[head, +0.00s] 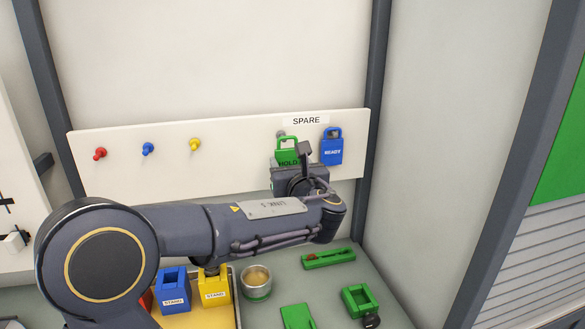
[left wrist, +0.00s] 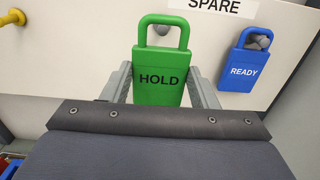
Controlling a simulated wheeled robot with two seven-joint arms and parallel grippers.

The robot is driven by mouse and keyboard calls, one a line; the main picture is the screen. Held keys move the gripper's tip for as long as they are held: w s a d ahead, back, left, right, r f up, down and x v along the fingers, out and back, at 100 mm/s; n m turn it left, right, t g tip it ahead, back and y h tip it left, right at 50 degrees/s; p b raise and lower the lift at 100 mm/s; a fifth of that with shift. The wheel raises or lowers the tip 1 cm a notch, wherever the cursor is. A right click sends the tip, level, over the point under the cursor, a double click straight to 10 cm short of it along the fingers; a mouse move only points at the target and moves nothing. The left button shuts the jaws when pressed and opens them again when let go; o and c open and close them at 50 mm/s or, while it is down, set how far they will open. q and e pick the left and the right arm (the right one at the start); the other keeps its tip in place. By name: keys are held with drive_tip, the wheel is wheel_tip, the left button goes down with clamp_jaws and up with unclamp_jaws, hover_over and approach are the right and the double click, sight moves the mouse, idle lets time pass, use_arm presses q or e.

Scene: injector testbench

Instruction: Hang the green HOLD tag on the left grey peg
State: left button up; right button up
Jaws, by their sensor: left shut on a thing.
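The green HOLD tag (head: 286,147) is upright in front of the white board under the SPARE label. It also shows in the left wrist view (left wrist: 159,88). My left gripper (head: 296,170) is shut on the tag's body, one finger at each side in the left wrist view (left wrist: 160,92). The left grey peg (head: 281,134) is at the tag's loop. In the left wrist view this peg (left wrist: 162,28) shows inside the loop opening; I cannot tell whether it passes through. My right gripper is not in view.
A blue READY tag (head: 331,151) hangs on the right grey peg (left wrist: 262,41), close to the HOLD tag. Red (head: 100,154), blue (head: 148,149) and yellow (head: 195,145) pegs are farther left. Blue and yellow STAND blocks, a metal cup (head: 257,280) and green parts lie on the bench below.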

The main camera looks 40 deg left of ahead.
sight(287, 162)
use_arm(q)
drive_tip(key=shift+x, duration=2.65)
drive_tip(key=shift+f+b, duration=0.4)
drive_tip(key=shift+f, duration=0.15)
drive_tip(key=o, duration=1.1)
drive_tip(key=b+v, duration=0.1)
drive_tip(key=v, duration=0.7)
drive_tip(key=shift+b, duration=0.35)
